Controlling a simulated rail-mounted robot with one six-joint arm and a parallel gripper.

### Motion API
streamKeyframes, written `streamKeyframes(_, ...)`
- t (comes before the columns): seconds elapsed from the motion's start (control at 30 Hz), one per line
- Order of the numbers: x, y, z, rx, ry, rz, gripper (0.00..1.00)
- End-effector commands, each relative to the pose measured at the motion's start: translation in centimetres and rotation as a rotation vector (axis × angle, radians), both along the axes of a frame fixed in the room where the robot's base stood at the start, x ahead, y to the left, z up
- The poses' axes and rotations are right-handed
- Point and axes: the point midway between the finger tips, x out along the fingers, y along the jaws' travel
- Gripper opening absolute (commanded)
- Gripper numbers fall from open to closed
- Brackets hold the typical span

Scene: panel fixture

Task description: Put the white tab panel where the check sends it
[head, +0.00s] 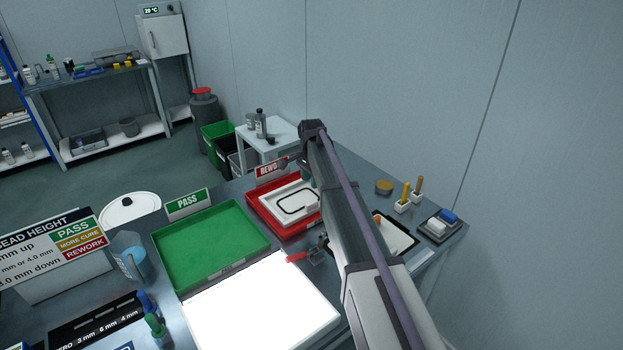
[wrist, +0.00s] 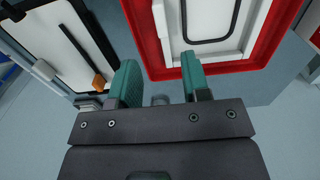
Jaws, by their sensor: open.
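In the wrist view the panel (wrist: 212,20) lies inside the red tray rim (wrist: 225,67). My gripper (wrist: 160,68) is open, with its green fingers apart and nothing between them, by the tray's near-left corner. In the head view my arm mostly hides it. The green PASS tray (head: 210,248) is empty. A bead height sign (head: 50,245) lists PASS, MORE CURE and REWORK, partly cut off.
A bright white lit plate (head: 260,308) lies in front of the green tray. A red-handled clamp (head: 297,257) stands beside it. Right of my arm are a dark-framed white board (head: 398,238), small brush holders (head: 402,206) and a tray of blocks (head: 440,225). A blue cup (head: 135,263) stands left.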

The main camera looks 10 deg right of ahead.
Motion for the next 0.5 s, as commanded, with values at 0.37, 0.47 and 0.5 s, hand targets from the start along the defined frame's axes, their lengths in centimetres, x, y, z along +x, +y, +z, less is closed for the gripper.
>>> streamKeyframes(0.37,-24.5,2.4,-0.2,0.003,-0.001,0.679,0.43)
streamKeyframes(0.47,-32.6,3.0,-0.2,0.004,-0.003,0.954,0.43)
streamKeyframes(0.5,-34.6,3.1,-0.1,0.004,-0.003,1.034,0.43)
